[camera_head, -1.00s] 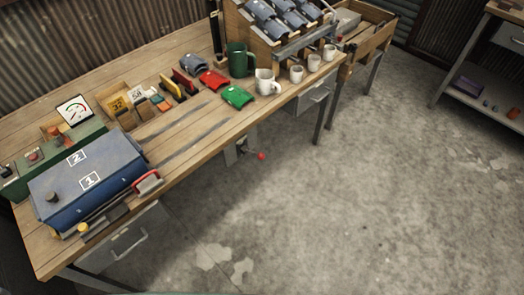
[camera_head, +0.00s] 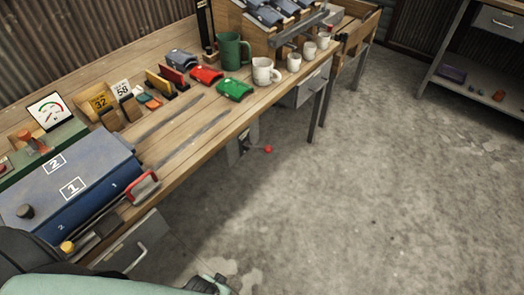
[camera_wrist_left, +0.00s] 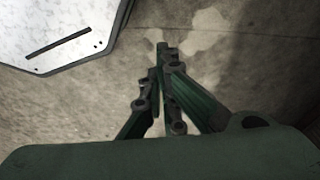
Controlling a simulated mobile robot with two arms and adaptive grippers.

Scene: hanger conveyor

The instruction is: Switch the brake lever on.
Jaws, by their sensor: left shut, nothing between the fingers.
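A lever with a red ball knob (camera_head: 267,149) sticks out from a grey bracket (camera_head: 240,142) under the workbench's front edge, in the middle of the head view. It looks like the brake lever; its on and off positions are not readable here. My left arm enters at the bottom left of the head view, with its wrist end at the bottom edge, well in front of and below the lever in the picture. In the left wrist view my left gripper (camera_wrist_left: 162,50) is shut and empty above the concrete floor. The lever does not show there. My right gripper is not in view.
The wooden workbench (camera_head: 190,147) carries a blue box (camera_head: 75,185) with a red handle (camera_head: 142,187), a gauge (camera_head: 50,110), coloured parts, mugs and a rack. A drawer (camera_head: 130,245) hangs beneath its near end. The floor right of the bench is clear.

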